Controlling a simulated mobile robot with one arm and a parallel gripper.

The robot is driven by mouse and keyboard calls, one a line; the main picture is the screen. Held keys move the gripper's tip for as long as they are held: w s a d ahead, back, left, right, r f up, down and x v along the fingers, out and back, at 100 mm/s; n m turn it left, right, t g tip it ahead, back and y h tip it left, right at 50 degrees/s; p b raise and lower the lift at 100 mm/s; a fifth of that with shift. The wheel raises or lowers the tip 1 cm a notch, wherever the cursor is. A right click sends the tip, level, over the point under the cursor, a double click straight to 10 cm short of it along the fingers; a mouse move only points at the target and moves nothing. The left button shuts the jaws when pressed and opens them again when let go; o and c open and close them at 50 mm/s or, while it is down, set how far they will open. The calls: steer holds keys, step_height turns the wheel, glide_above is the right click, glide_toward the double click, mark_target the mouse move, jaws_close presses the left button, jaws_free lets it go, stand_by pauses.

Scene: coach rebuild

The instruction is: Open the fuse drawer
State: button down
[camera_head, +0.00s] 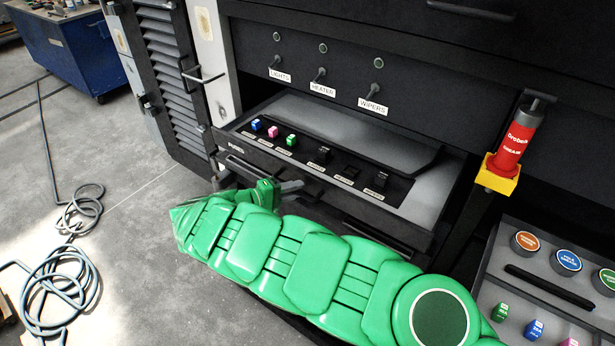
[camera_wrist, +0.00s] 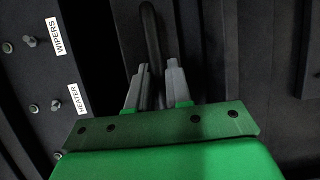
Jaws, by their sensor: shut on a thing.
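The dark fuse drawer (camera_head: 236,150) is below the switch row, its front partly hidden by my green arm. Small blue, pink and green fuses (camera_head: 273,131) and several black sockets show on the panel directly above its front. My gripper (camera_head: 291,186) is at the drawer front, mostly hidden behind my arm. In the wrist view, my gripper (camera_wrist: 158,72) has its two grey fingers either side of a dark bar handle (camera_wrist: 150,35) and is shut on it. The handle's far end curves in towards the dark front.
Switches labelled lights, heater and wipers (camera_head: 372,90) are above. A red grease tube (camera_head: 516,137) in a yellow holder is at the right. A tray of round tins (camera_head: 540,290) is at lower right. A coiled hose (camera_head: 62,275) lies on the open floor left.

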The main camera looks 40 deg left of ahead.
steer(key=s, duration=1.2)
steer(key=shift+s, duration=0.35)
steer(key=c, duration=1.1)
jaws_free()
steer(key=shift+a, duration=0.1)
steer(key=shift+v, duration=3.85)
